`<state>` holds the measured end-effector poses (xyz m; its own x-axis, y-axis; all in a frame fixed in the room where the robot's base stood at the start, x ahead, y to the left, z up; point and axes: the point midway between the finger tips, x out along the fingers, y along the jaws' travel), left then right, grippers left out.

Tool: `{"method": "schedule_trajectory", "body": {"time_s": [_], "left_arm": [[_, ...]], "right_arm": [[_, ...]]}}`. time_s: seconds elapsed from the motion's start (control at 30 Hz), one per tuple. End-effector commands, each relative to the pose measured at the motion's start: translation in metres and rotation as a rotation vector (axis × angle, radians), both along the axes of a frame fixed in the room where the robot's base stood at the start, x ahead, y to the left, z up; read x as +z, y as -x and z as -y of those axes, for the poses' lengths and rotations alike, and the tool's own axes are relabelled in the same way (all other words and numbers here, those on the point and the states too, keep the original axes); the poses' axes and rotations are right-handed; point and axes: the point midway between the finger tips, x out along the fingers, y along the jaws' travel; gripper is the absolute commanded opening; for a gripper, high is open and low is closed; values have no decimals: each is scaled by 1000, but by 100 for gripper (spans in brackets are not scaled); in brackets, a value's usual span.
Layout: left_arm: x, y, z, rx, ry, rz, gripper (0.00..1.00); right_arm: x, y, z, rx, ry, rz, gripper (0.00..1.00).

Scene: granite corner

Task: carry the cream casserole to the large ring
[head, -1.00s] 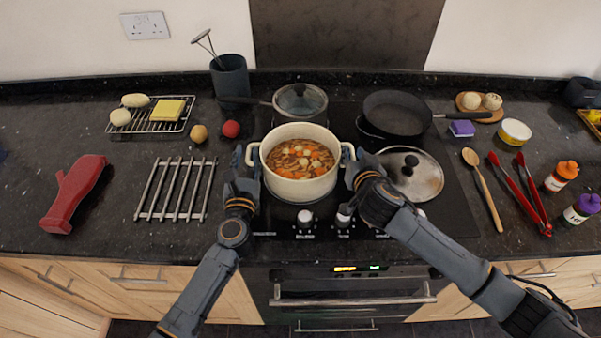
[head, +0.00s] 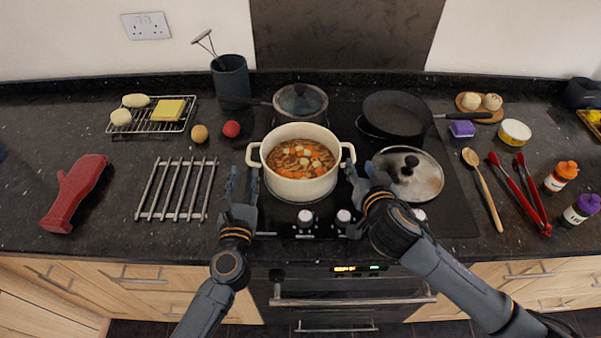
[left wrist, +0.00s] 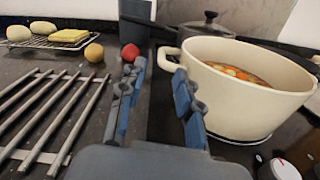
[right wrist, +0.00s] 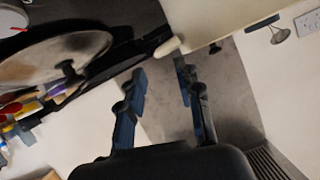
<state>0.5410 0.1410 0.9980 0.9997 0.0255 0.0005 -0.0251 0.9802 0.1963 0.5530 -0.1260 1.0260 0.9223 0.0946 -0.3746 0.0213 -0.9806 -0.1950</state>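The cream casserole (head: 283,186), full of soup with orange pieces, stands upright on the black hob, front middle. A thin pale ring edge (left wrist: 243,141) shows under its base in the left wrist view; the casserole hides the rest, and I cannot tell whether this is the large ring. My left gripper (head: 243,176) is open and empty, just in front of the left handle (head: 252,154) and apart from it. My right gripper (head: 362,174) is open and empty, just in front of the right handle (head: 349,153). The casserole also shows in the right wrist view (right wrist: 205,18).
A lidded saucepan (head: 300,103) stands behind the casserole and a frying pan (head: 395,115) behind right. A glass lid (head: 425,180) lies close to my right gripper. A metal trivet (head: 175,190) is at left. Control knobs (head: 305,217) line the hob's front.

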Motion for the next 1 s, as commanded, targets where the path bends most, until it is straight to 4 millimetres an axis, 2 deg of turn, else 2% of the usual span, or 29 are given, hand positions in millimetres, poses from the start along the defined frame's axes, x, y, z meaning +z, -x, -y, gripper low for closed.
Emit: {"method": "schedule_trajectory", "body": {"time_s": [0.1,0.3,1.0], "left_arm": [[0,0,0,0,0,0,34],[0,0,0,0,0,0,34],[0,0,0,0,0,0,34]], "right_arm": [[7,21,2,0,-3,-2,34],[15,39,5,-1,-1,-1,34],[17,41,5,-1,-1,-1,34]]}}
